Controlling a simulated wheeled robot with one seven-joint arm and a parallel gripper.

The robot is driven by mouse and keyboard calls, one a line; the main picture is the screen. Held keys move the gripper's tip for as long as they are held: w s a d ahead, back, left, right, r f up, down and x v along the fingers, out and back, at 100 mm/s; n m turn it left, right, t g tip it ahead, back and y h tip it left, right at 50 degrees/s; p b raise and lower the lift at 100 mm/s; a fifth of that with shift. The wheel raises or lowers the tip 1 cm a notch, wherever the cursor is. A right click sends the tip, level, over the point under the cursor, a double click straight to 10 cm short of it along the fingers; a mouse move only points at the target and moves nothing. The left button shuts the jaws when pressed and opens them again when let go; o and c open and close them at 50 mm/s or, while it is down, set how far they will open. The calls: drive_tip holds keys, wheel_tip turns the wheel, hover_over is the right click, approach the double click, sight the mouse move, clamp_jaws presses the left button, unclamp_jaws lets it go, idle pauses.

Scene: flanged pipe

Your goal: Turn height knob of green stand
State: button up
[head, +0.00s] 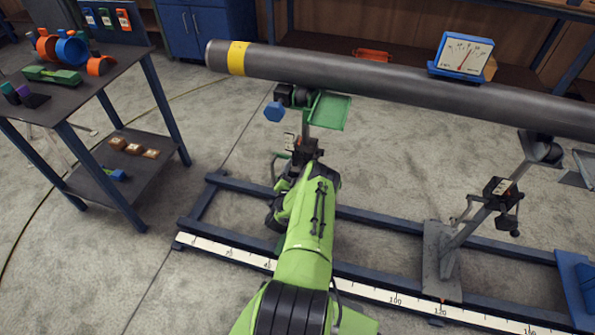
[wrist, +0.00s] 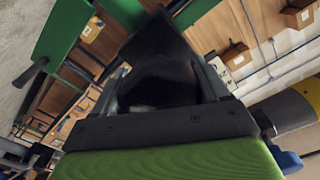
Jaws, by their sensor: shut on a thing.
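The green stand shows a green plate (head: 328,111) and a dark roller head under the left part of the pipe (head: 400,87). A blue knob (head: 274,112) sticks out left of that head. My gripper (head: 297,158) is at the stand's post, below the plate, partly hidden by my arm. In the wrist view my gripper (wrist: 160,90) is shut on a dark thing, which seems to be the stand's height knob; its shape is unclear. The green plate also shows at the upper left of the wrist view (wrist: 62,28).
A second stand (head: 470,215) stands to the right on the blue rail frame (head: 370,218) with its scale. A gauge (head: 464,56) sits on the pipe. A work table (head: 75,100) with coloured parts is at the left. Carpet between table and frame is clear.

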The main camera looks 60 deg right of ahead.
drive_tip(key=m, duration=0.6)
drive_tip(key=shift+w+f, duration=0.1)
drive_tip(key=m+b, duration=0.1)
drive_tip(key=m, duration=0.5)
drive_tip(key=shift+m, duration=0.4)
drive_tip(key=o, duration=1)
